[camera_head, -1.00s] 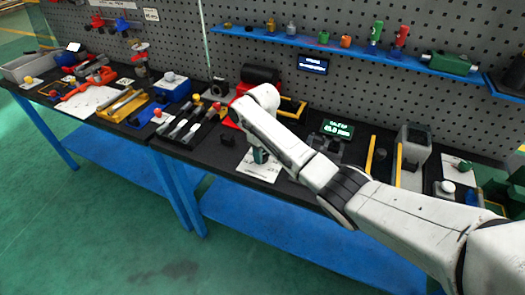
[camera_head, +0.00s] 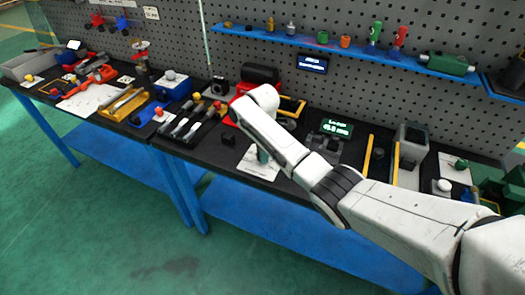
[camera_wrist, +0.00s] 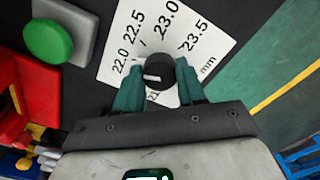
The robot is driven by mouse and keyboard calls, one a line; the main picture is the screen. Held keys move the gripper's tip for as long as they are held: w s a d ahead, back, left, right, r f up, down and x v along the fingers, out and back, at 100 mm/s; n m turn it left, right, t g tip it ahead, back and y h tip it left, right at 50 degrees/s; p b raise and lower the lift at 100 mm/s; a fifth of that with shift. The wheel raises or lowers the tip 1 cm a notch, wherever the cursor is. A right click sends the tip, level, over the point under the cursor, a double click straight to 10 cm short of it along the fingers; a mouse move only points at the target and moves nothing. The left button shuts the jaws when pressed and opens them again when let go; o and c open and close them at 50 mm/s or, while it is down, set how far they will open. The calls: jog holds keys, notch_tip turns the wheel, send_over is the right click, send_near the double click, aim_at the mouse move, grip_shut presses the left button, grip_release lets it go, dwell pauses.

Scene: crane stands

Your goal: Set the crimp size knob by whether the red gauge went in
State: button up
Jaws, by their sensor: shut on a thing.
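In the wrist view a black round crimp size knob (camera_wrist: 158,72) with a white mark on it stands on a white dial card (camera_wrist: 215,48). The card reads 22.0, 22.5, 23.0 and 23.5 mm; another number is partly hidden by a finger. The white mark lies left of the knob's middle. My gripper (camera_wrist: 160,82) has its teal fingers shut on the knob from both sides. In the head view my gripper (camera_head: 262,154) is over the card (camera_head: 250,167), and the knob is hidden. A tray (camera_head: 207,127) holds several gauges with coloured ends; I cannot tell which is the red gauge.
A green button (camera_wrist: 48,41) on a grey box and a red machine (camera_wrist: 28,95) are beside the card. A lit display (camera_head: 337,127) stands right of my gripper. A blue shelf (camera_head: 290,38) runs along the pegboard.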

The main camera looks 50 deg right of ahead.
jog(key=n, duration=0.5)
jog(key=shift+w+r+n, duration=0.1)
jog(key=shift+n, duration=2.4)
jog(key=o, duration=1.1)
jog(key=shift+c, duration=0.2)
notch_tip(320, 180, up, 11)
jog(key=shift+b, duration=0.4)
jog(key=shift+f, duration=0.2)
